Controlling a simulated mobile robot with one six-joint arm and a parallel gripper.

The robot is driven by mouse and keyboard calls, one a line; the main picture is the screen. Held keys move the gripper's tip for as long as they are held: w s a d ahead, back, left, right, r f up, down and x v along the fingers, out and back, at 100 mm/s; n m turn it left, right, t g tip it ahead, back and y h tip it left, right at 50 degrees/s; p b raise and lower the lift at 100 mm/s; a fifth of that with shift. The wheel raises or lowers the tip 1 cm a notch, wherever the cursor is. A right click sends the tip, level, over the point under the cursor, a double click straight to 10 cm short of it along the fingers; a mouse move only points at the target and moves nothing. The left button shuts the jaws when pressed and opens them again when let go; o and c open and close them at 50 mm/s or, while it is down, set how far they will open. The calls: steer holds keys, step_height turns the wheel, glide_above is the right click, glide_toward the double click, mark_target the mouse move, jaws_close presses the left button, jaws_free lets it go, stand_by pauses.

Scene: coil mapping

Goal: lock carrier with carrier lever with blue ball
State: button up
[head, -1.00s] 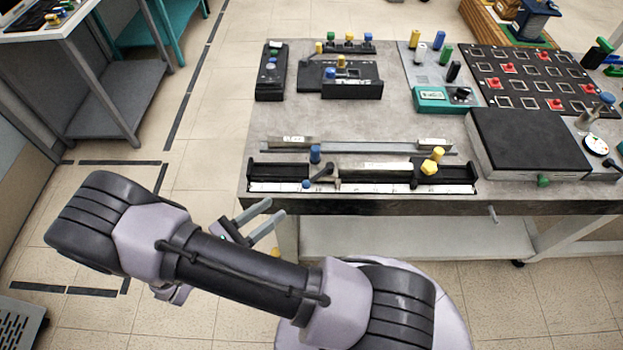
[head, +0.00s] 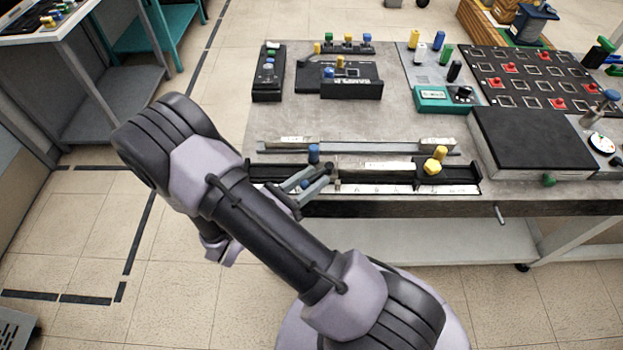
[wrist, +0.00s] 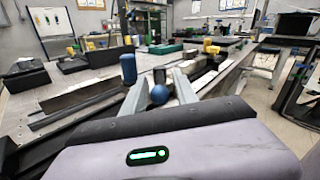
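The blue ball (wrist: 160,94) of the carrier lever shows in the wrist view, between the two grey fingers of my gripper (wrist: 160,82). The fingers are apart, with gaps beside the ball. In the head view my gripper (head: 306,184) is at the front left part of the black rail with a white scale (head: 400,189). There my fingers largely cover the lever and the carrier. A blue upright knob (head: 313,153) stands just behind; it also shows left of the ball in the wrist view (wrist: 128,68). I cannot tell the lever's exact angle.
Yellow knobs (head: 440,153) stand at the rail's right part. A grey bar (head: 350,147) lies behind the rail. A large black box (head: 530,140) is at the right. Several small devices fill the back of the table.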

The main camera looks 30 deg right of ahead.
jaws_close()
stand_by(1.2)
